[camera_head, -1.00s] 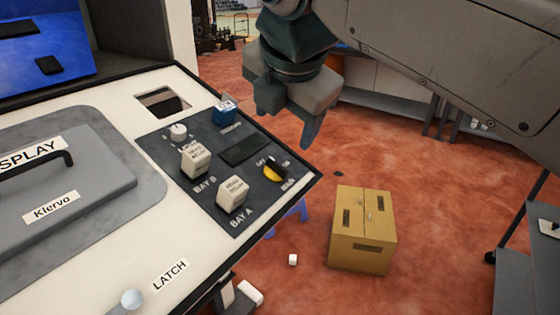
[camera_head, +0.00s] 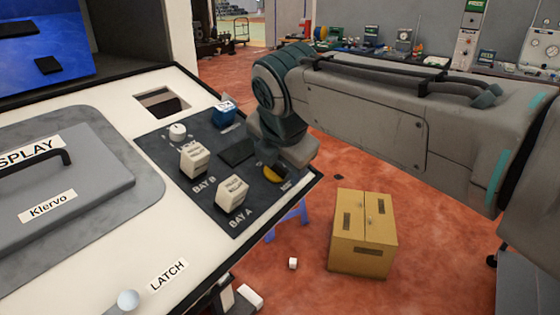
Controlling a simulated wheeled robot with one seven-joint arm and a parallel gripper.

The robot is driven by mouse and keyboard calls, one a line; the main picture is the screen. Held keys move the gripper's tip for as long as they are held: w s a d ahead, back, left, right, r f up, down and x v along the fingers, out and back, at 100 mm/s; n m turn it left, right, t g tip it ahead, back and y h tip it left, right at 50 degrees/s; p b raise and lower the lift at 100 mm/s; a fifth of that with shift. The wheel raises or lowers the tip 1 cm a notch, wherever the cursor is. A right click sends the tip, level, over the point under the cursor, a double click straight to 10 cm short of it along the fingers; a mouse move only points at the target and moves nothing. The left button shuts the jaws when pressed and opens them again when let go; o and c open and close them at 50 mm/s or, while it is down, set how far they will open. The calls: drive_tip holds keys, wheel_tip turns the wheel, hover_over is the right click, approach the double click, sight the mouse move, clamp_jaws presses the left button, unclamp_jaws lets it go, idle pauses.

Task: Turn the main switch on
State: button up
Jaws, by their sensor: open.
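The main switch (camera_head: 271,174) is a yellow and black rotary knob at the right end of the dark control panel (camera_head: 207,208). Only its lower yellow part shows; my gripper hides the rest and most of its OFF/ON lettering, so I cannot tell its position. My gripper (camera_head: 279,163) is open and points down right over the switch. Its fingertips are around or just beside the knob; whether they touch it is hidden.
Close by on the panel stand the BAY A block (camera_head: 231,194), the BAY B block (camera_head: 194,160), a white round knob (camera_head: 178,132) and a blue block (camera_head: 223,113). A display cover (camera_head: 100,190) with a handle lies left. A cardboard box (camera_head: 362,235) is on the floor.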

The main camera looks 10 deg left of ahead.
drive_tip(key=c, duration=1)
drive_tip(key=shift+r+m+p, duration=0.1)
drive_tip(key=shift+m+p, duration=0.2)
drive_tip(key=shift+p, duration=0.1)
drive_tip(key=m+p, duration=0.1)
drive_tip(key=m+h+p, duration=0.1)
drive_tip(key=shift+w+r+m+g+p, duration=0.1)
drive_tip(key=shift+r+m+g+p, duration=0.05)
drive_tip(key=shift+m+g+p, duration=0.2)
drive_tip(key=m+g+p, duration=0.1)
drive_tip(key=m+p, duration=0.1)
drive_tip(key=m+h+p, duration=0.1)
drive_tip(key=m+p, duration=0.1)
drive_tip(key=m, duration=0.1)
drive_tip(key=shift+w+a+g+p, duration=0.1)
drive_tip(key=shift+g+p, duration=0.2)
drive_tip(key=shift+g, duration=0.05)
drive_tip(key=m+p, duration=0.1)
drive_tip(key=m, duration=0.1)
drive_tip(key=m+g+p, duration=0.1)
drive_tip(key=m+p, duration=0.1)
drive_tip(key=shift+w+g+h, duration=0.1)
drive_tip(key=shift+g+h, duration=0.2)
drive_tip(key=shift+m+g+p, duration=0.9)
drive_tip(key=shift+m+p, duration=0.4)
drive_tip(key=shift+m, duration=1.05)
drive_tip(key=shift+f, duration=0.2)
